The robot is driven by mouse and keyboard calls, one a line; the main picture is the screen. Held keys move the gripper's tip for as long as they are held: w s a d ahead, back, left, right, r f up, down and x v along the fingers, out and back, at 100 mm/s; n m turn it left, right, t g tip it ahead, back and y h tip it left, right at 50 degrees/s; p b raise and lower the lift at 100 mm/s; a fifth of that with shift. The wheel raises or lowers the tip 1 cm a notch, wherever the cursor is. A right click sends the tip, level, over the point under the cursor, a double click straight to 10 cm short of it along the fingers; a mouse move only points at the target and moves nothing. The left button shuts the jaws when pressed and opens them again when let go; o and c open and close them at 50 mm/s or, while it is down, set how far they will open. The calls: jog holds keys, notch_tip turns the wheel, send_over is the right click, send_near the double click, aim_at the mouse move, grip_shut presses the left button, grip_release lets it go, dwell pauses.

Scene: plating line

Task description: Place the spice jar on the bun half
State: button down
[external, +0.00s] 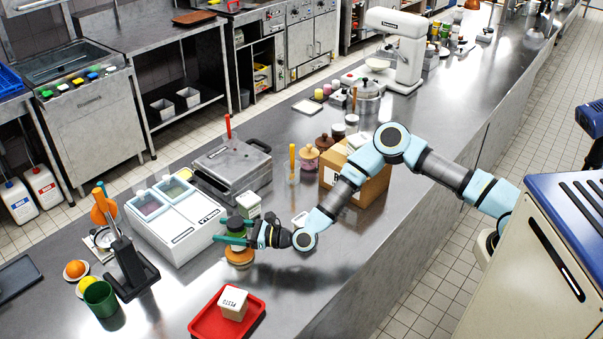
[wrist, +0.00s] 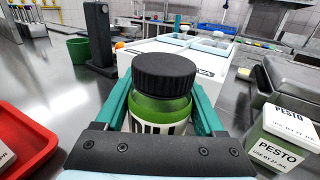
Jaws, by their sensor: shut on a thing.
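The spice jar (wrist: 160,112) has a black ribbed lid, green contents and a white label. It stands upright between the teal fingers of my gripper (wrist: 162,90) in the wrist view. In the external view my gripper (external: 228,239) is shut on the jar (external: 236,225), with the arm reaching in from the right. The bun half (external: 240,258), round and orange-brown, shows just below the gripper and jar. Its top is partly hidden by them, and I cannot tell whether the jar touches it. The bun half is hidden in the wrist view.
A white topping unit (external: 178,228) stands behind the jar. A pesto container (external: 249,204) is close beside it. A red tray (external: 200,325) with a white box lies in front. A black stand (external: 128,266) and green cup (external: 101,300) are at left. A cardboard box (external: 372,187) stands behind the arm.

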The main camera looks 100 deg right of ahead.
jog(key=shift+f, duration=0.35)
jog(key=shift+f, duration=0.2)
grip_release()
jog(key=shift+r, duration=0.1)
jog(key=shift+r, duration=0.15)
jog(key=b+v, duration=0.1)
jog(key=v, duration=0.2)
jog(key=b+v, duration=0.2)
jog(key=v, duration=0.2)
jog(key=b+v, duration=0.2)
jog(key=v, duration=0.2)
jog(key=shift+d+f, duration=0.1)
jog(key=shift+f, duration=0.2)
jog(key=shift+s+r, duration=0.15)
jog(key=shift+s, duration=0.35)
